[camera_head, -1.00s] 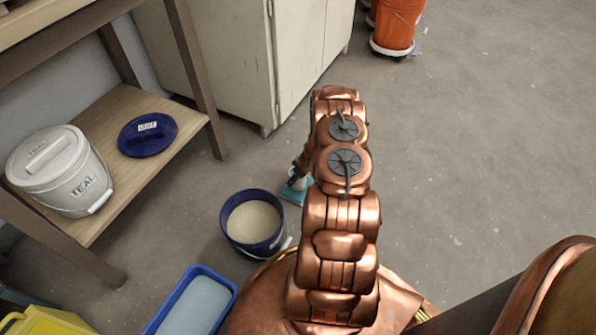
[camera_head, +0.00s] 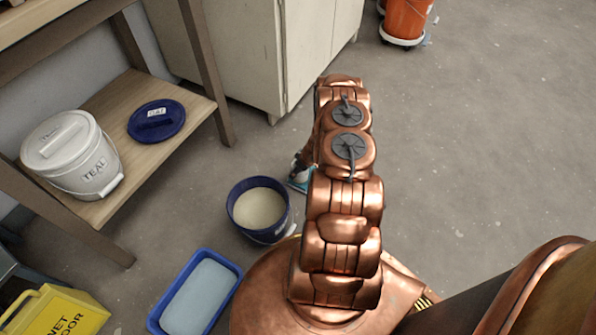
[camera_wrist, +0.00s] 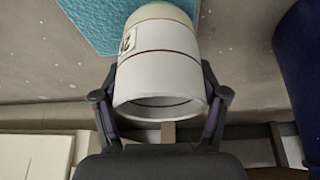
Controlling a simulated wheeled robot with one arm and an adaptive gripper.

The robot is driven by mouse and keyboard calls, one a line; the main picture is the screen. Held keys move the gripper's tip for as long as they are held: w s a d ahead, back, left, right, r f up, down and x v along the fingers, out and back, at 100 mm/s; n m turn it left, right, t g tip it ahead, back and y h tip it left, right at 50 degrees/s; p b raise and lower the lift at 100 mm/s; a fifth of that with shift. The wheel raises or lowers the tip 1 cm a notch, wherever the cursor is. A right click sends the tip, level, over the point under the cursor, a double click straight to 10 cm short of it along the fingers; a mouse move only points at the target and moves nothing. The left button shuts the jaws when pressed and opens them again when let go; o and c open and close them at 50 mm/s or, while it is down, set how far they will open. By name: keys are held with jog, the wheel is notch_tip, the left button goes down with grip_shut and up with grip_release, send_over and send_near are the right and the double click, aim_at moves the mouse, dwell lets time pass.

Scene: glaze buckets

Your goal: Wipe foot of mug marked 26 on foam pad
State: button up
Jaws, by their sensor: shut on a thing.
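The white mug (camera_wrist: 160,68) has thin dark lines, a cream foot end and a label partly turned away, its number only partly legible. My gripper (camera_wrist: 160,100) is shut on it, a finger on each side. The mug's open mouth faces the wrist camera and its foot points away, towards the textured teal foam pad (camera_wrist: 95,22). The foot overlaps the pad in the wrist view; I cannot tell whether they touch. In the head view a corner of the pad (camera_head: 297,187) shows beside my arm, which hides most of the mug and gripper.
A dark blue bucket (camera_head: 236,216) of cream glaze stands just left of the pad. A blue tray (camera_head: 157,318) and a yellow floor sign (camera_head: 62,315) are nearer. A shelf at left holds a white TEAL bucket (camera_head: 95,172) and a blue lid (camera_head: 157,121). Floor at right is clear.

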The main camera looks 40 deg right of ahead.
jog(key=shift+w+d+f+b, duration=0.1)
jog(key=shift+d+b, duration=0.25)
jog(key=shift+b, duration=0.3)
jog(key=shift+w+d+f+b, duration=0.1)
jog(key=shift+d+b, duration=0.25)
jog(key=shift+b, duration=0.3)
jog(key=shift+w+d+r, duration=0.1)
jog(key=shift+w+d, duration=0.1)
jog(key=shift+d, duration=0.45)
jog(key=shift+w+d+r, duration=0.1)
jog(key=shift+w+d, duration=0.05)
jog(key=shift+d, duration=0.45)
jog(key=shift+w+d+f+b, duration=0.25)
jog(key=shift+d+b, duration=0.3)
jog(key=shift+b, duration=0.45)
jog(key=shift+d+r+b, duration=0.15)
jog(key=shift+d+b, duration=0.35)
jog(key=shift+b, duration=0.05)
jog(key=shift+r, duration=0.15)
notch_tip(320, 180, up, 7)
jog(key=p, duration=0.6)
